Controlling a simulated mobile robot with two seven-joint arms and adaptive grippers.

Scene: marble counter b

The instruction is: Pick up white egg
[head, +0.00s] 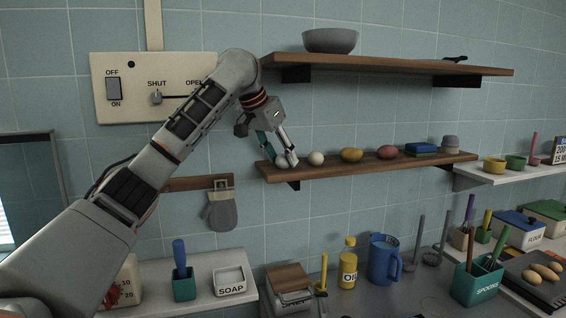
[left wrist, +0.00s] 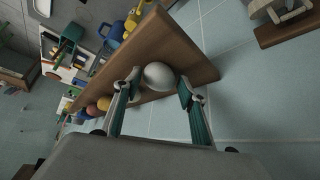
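A white egg (left wrist: 160,75) lies on the wooden lower shelf (head: 400,163), near its left end. It fills much of the gap between the fingertips of my left gripper (left wrist: 160,84) in the left wrist view, with narrow gaps showing beside it. In the head view my left gripper (head: 283,151) reaches down to the shelf, its fingers partly hiding this egg (head: 281,162). The fingers are apart and do not look closed on it. A second pale, round thing (head: 316,158) sits just to the right on the shelf. My right gripper is not in view.
A yellow item (head: 352,155), a reddish item (head: 387,152) and a blue item (head: 420,148) stand farther right on the shelf. An upper shelf (head: 385,65) with a grey bowl (head: 330,40) overhangs it. The tiled wall is close behind.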

